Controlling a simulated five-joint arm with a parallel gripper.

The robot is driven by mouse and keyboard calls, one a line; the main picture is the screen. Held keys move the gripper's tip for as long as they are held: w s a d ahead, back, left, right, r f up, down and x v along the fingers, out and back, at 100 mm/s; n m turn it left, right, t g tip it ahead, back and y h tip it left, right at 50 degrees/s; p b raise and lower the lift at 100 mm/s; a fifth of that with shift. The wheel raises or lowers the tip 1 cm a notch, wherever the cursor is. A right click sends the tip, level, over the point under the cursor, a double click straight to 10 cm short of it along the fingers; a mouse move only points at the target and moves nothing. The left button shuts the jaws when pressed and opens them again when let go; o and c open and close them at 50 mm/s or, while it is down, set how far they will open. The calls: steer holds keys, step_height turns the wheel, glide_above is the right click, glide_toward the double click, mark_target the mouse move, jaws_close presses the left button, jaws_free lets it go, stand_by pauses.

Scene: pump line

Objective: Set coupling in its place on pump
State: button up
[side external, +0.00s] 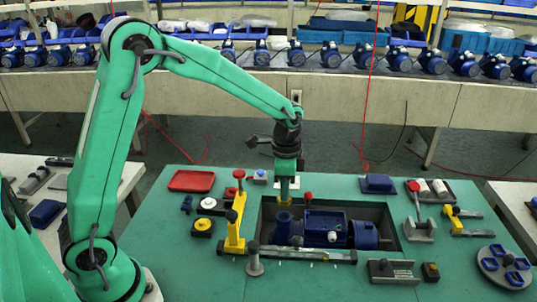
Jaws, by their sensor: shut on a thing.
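The blue pump (327,224) lies in a dark recessed tray (385,210) in the green bench top, right of centre. My gripper (285,196) points straight down over the pump's left end. The piece is upright, just above or touching the blue part at the left end of the pump. At this size I cannot tell whether it is seated. The fingertips are small and partly merge with the piece.
A yellow upright clamp (236,225) stands close left of the tray. A grey bar (305,254) runs along the tray's front edge. A red-knobbed post (308,198) stands close right of my gripper. A red dish (192,181) lies at back left; a round grey holder (505,266) stands at right.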

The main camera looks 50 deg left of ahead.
steer(key=shift+f, duration=1.9)
steer(key=shift+f, duration=0.3)
stand_by(1.3)
steer(key=o, duration=0.9)
steer(key=shift+o, duration=0.2)
steer(key=shift+r, duration=0.15)
steer(key=shift+r, duration=2.85)
